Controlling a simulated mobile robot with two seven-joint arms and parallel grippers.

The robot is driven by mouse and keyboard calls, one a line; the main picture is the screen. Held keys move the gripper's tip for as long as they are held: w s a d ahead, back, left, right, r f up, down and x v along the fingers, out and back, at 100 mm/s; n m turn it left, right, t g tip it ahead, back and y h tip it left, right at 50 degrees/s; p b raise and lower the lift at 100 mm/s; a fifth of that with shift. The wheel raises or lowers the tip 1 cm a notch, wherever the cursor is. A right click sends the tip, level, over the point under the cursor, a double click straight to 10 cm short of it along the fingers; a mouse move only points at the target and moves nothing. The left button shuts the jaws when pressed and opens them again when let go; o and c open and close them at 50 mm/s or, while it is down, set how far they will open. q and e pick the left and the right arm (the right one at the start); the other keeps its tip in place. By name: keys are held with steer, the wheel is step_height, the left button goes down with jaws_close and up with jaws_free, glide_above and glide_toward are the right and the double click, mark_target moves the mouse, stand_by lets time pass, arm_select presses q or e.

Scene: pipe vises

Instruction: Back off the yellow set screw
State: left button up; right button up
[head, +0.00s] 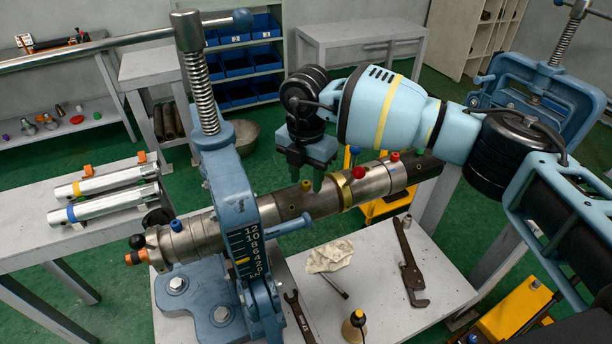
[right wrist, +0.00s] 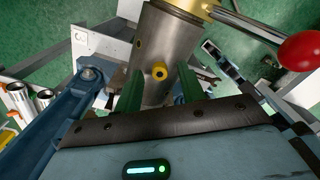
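The yellow set screw (head: 307,186) sits on the side of the grey pipe (head: 285,205), which is held in the blue vise (head: 237,200). In the right wrist view the yellow set screw (right wrist: 159,72) shows its round head with a dark socket. My right gripper (head: 307,180) points down at the pipe, with its green fingers apart on either side of the screw. In the right wrist view the fingers of my right gripper (right wrist: 159,82) flank the screw with gaps visible on both sides. Whether the fingertips touch the pipe I cannot tell. My left gripper is not in view.
A blue screw (head: 176,225) and a red knob (head: 395,157) are also on the pipe, along with a brass collar (head: 343,190). A pipe wrench (head: 410,265), a rag (head: 330,257) and a spanner (head: 298,318) lie on the bench. The vise handle (head: 290,225) sticks out below the pipe.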

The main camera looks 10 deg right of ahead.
steer(key=shift+f, duration=0.15)
steer(key=shift+c, duration=0.4)
jaws_close()
